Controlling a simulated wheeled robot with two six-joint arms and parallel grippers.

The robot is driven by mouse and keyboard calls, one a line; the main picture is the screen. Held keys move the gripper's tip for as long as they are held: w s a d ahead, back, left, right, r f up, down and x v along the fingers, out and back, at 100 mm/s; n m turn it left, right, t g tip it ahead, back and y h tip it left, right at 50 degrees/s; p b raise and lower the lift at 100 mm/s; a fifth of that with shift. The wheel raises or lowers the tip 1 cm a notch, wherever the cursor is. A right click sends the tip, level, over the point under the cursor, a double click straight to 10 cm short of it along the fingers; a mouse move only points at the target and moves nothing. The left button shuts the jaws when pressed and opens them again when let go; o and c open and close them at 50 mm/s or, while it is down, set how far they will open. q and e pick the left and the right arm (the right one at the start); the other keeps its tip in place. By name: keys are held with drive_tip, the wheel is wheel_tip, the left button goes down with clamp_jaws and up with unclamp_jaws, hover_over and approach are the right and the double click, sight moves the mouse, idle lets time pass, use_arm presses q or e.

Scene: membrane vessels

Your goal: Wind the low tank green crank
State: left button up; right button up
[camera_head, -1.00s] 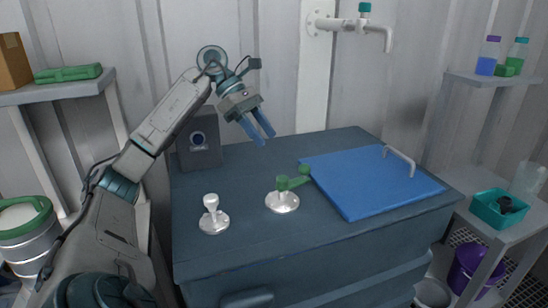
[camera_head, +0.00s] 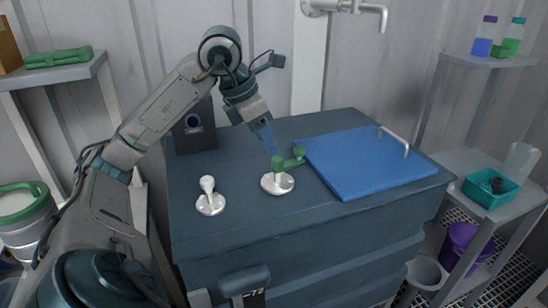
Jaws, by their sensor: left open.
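The green crank (camera_head: 290,160) stands on a round white base (camera_head: 278,184) on top of the low dark teal tank (camera_head: 235,212). Its arm points right and ends in an upright green knob (camera_head: 299,152). My left gripper (camera_head: 272,146) reaches down from the upper left, its blue fingers just above the left end of the crank. The fingers overlap each other in the view; they are open and hold nothing. Whether a fingertip touches the crank cannot be told. My right gripper does not show.
A white knob on a round base (camera_head: 209,200) stands left of the crank. A blue lid (camera_head: 362,165) with a pale handle lies close to the right. A dark box with a round port (camera_head: 193,128) stands behind. A pale pipe and tap (camera_head: 372,10) hang on the back wall.

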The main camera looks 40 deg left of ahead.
sight(276, 159)
use_arm(q)
drive_tip(key=x, duration=0.6)
clamp_jaws()
